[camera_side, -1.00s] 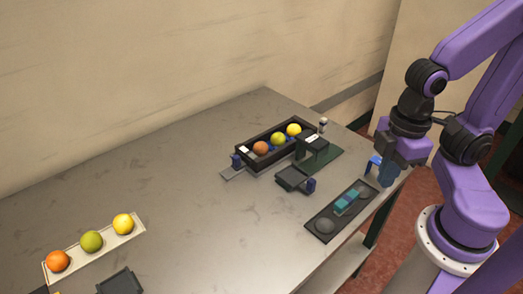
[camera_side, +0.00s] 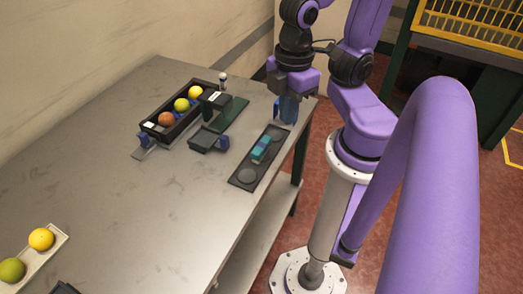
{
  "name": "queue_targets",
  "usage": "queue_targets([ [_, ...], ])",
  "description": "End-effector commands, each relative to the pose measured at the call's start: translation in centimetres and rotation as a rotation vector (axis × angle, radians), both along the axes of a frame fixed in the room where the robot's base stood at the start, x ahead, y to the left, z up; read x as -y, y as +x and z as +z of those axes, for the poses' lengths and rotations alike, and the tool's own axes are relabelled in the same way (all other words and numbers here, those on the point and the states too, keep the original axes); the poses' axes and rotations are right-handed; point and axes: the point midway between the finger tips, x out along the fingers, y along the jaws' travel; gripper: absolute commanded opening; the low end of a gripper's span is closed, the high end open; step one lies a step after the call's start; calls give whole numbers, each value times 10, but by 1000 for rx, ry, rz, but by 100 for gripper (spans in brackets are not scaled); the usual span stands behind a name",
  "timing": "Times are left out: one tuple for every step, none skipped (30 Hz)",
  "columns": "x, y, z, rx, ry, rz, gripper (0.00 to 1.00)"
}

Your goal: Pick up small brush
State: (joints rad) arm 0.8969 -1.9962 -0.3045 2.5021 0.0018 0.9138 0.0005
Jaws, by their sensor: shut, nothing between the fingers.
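My gripper (camera_side: 288,109), with blue fingers, points down at the table's right edge, just past the far end of a dark tray (camera_side: 241,179). It is shut with nothing between the fingers. A teal and blue block-like item (camera_side: 262,148) lies in the middle of that tray, apart from my gripper. A small blue thing (camera_side: 276,109) shows just left of my fingers and is partly hidden by them. I cannot tell which of these, if either, is the small brush.
A dark box (camera_side: 158,133) holds an orange, a green and a yellow fruit. A green-based device (camera_side: 226,113) and a small black tray (camera_side: 204,143) stand beside it. A white tray (camera_side: 40,258) with fruit is at lower left. The table's front middle is clear.

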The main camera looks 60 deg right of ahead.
Motion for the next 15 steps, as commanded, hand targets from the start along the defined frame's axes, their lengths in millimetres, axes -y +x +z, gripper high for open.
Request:
queue_targets([
  [0,0,0,0,0,0,0],
  [0,0,0,0,0,0,0],
  [0,0,0,0,0,0,3],
  [0,0,0,0,0,0,13],
  [0,0,0,0,0,0,23],
  [0,0,0,0,0,0,36],
  [0,0,0,0,0,0,43],
  [0,0,0,0,0,0,43],
  [0,0,0,0,0,0,43],
  [0,0,0,0,0,0,43],
  [0,0,0,0,0,0,43],
  [0,0,0,0,0,0,43],
  [0,0,0,0,0,0,43],
  [0,0,0,0,0,0,43],
  [0,0,0,0,0,0,43],
])
